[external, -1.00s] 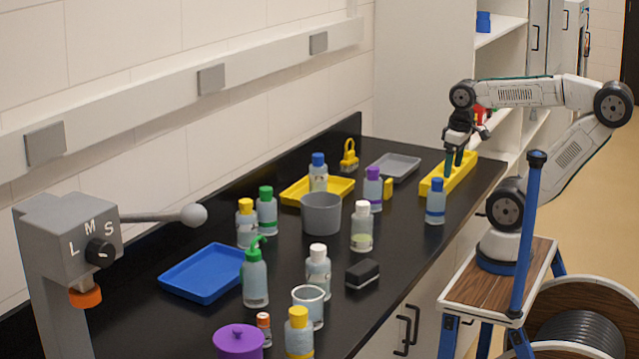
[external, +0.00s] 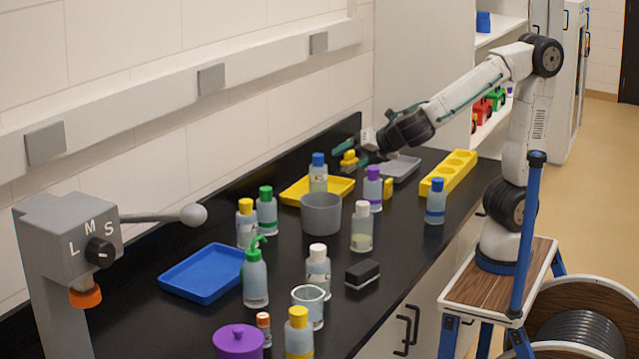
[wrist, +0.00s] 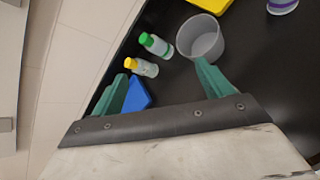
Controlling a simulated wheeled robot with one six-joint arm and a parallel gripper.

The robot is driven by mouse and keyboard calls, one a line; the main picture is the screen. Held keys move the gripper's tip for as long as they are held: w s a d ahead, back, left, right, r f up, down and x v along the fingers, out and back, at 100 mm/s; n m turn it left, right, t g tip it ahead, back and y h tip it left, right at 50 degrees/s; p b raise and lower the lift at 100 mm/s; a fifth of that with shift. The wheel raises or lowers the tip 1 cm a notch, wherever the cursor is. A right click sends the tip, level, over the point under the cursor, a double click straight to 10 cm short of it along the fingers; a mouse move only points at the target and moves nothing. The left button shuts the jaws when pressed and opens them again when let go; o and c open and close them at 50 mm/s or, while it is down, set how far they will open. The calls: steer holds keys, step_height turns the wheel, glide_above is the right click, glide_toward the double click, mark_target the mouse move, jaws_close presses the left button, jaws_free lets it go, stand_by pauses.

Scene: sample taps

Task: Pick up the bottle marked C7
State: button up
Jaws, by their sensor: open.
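Several capped bottles stand on the black bench; I cannot read a C7 mark on any. They include a yellow-capped bottle (external: 246,226), a green-capped bottle (external: 267,213), a blue-capped bottle (external: 318,180), a purple-capped bottle (external: 373,193), two white-capped bottles (external: 362,232) (external: 318,272), a right blue-capped bottle (external: 435,205) and a front yellow-capped bottle (external: 299,338). My gripper (external: 345,161) is open and empty above the back of the bench. In the wrist view, the yellow-capped (wrist: 145,68) and green-capped (wrist: 158,46) bottles show beyond and between my open fingers (wrist: 161,70).
A grey tub (external: 321,214), yellow tray (external: 300,193), blue tray (external: 200,275) and green pump bottle (external: 255,278) stand among the bottles. A yellow rack (external: 450,174) and grey tray (external: 400,167) lie at the back. The wall bounds the left side.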

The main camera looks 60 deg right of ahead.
steer(key=s+a+f+n+y, duration=0.1)
steer(key=s+a+n+y, duration=0.5)
steer(key=a, duration=0.6)
steer(key=s+a+f+n+y, duration=0.2)
steer(key=s+a+n, duration=0.3)
steer(key=a+n, duration=0.55)
steer(key=m, duration=0.2)
glide_toward(318, 275)
steer(key=w+d+f, duration=0.1)
steer(key=w+f, duration=0.1)
steer(key=w, duration=0.1)
steer(key=shift+w+d+f, duration=0.15)
steer(key=shift+d+f, duration=0.05)
steer(key=shift+f, duration=0.05)
steer(key=shift+w+a+f, duration=0.1)
steer(key=shift+w+f, duration=0.1)
steer(key=shift+w, duration=0.05)
steer(key=shift+t, duration=0.3)
steer(key=x, duration=0.7)
steer(key=shift+f, duration=0.2)
steer(key=shift+s, duration=0.1)
steer(key=c, duration=1.2)
